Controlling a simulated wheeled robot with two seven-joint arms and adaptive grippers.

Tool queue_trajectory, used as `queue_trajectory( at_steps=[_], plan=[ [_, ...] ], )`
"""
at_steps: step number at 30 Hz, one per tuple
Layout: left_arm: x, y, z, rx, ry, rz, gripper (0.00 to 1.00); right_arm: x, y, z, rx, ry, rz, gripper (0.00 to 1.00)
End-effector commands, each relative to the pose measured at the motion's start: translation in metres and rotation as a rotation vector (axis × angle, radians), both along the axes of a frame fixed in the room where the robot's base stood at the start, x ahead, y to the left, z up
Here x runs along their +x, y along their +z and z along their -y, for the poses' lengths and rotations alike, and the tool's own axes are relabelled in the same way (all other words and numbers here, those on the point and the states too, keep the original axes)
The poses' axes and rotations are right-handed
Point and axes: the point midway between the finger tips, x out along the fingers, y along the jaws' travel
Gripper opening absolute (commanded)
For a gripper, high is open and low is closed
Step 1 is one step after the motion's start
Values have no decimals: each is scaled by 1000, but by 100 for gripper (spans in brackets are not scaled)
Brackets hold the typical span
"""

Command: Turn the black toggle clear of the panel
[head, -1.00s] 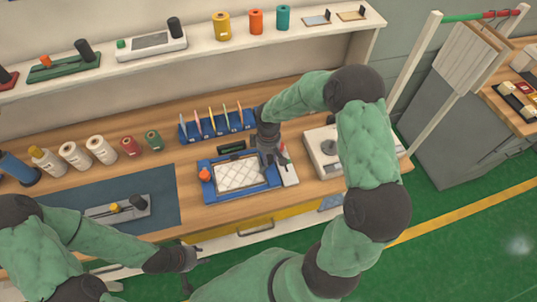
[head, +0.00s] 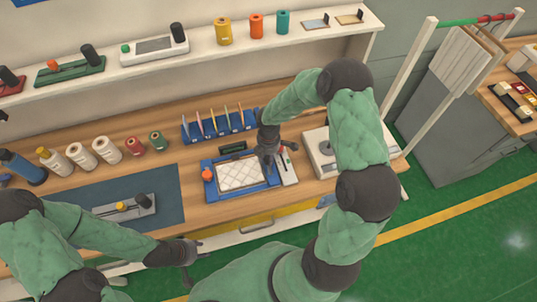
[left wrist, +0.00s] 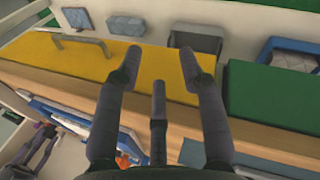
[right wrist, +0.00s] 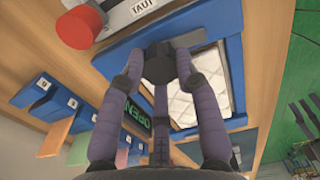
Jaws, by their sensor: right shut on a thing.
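The blue panel (head: 212,190) lies on the wooden bench with a white quilted pad (head: 240,177) framed in it. It also shows in the right wrist view (right wrist: 120,73). My right gripper (head: 267,160) is over the panel's right side. In the right wrist view, its fingers are closed on the black toggle (right wrist: 159,64) at the frame's edge. In the head view my gripper hides the toggle. Whether the toggle overlaps the panel is unclear. My left gripper (head: 192,250) is low in front of the bench. In the left wrist view its fingers (left wrist: 160,62) are apart and empty.
A green "OPEN" display (right wrist: 136,118) stands behind. A blue rack (head: 192,133) and a white scale-like device (head: 318,150) flank the panel.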

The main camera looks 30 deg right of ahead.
Motion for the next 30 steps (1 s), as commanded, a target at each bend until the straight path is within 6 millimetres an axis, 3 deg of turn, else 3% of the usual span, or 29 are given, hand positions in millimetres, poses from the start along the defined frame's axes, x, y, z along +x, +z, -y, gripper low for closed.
queue_trajectory(
  at_steps=[9,24,25,27,30],
  plan=[
    [0,7,0,0,0,0,40,1,1,0,0,104,2,0],
    [0,7,0,0,0,0,40,1,0,0,0,120,2,0],
    [0,7,0,0,0,0,40,1,0,0,0,120,2,38],
    [0,7,0,0,0,0,40,1,0,0,0,120,2,56],
    [0,7,0,0,0,0,40,1,0,0,0,119,2,56]
  ],
)
